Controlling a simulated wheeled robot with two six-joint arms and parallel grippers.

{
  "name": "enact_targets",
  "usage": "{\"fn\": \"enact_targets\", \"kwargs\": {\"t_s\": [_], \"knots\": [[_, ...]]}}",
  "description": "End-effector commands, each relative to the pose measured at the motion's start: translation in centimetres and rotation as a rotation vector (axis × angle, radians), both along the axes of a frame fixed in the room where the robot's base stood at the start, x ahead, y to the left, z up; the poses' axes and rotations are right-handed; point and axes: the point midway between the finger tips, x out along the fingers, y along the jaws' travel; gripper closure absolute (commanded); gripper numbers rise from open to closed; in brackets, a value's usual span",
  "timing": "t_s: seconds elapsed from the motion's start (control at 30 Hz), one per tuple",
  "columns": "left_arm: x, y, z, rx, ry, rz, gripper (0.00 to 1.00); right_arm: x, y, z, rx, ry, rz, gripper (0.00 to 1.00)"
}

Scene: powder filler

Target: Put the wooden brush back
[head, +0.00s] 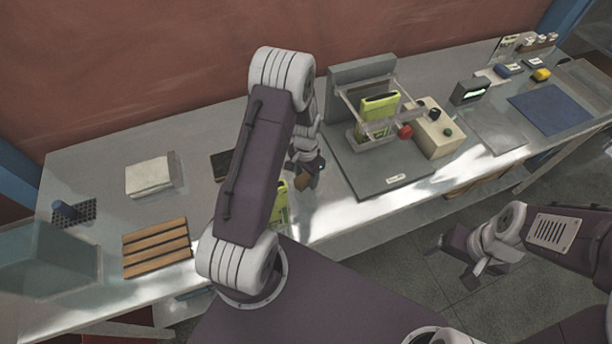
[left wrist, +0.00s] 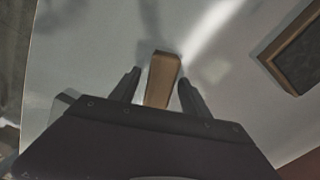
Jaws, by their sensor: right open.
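The wooden brush (left wrist: 162,78) shows as a tan wooden block between the fingers of my left gripper (left wrist: 160,80) in the left wrist view. A narrow gap shows on each side of it, so the fingers stand apart around it. In the head view the brush (head: 302,181) is a small brown piece at the tip of my left gripper (head: 309,172), over the table's front half. Its lower end is hidden by the gripper body in the wrist view. My right gripper (head: 477,264) is open and empty, over the floor in front of the table.
A dark wood-rimmed tray (left wrist: 291,48) lies at the right in the wrist view. A grey filler stand (head: 362,182) with a scale is right of my left gripper. A slatted wooden rack (head: 156,246) and a pale block (head: 150,174) lie left.

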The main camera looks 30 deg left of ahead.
Motion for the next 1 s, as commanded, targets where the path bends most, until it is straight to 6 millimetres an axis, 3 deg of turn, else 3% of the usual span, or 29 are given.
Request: {"fn": "enact_targets", "kwargs": {"t_s": [0.23,0.5,0.7,1.0], "knots": [[0.2,0.0,1.6,0.001,-0.004,0.0,0.46,0.0,0.0,-0.1,0.0,0.0,0.0,0.2],[0.1,0.0,8.0,0.001,-0.007,0.0,0.46,0.0,0.0,-1.1,0.0,0.0,0.0,0.2],[0.1,0.0,11.5,0.001,-0.003,0.0,0.46,0.0,0.0,-1.4,0.0,0.0,0.0,0.2],[0.0,0.0,12.4,0.0,0.0,0.0,0.46,0.0,0.0,-1.4,0.0,0.0,0.0,0.2]]}}
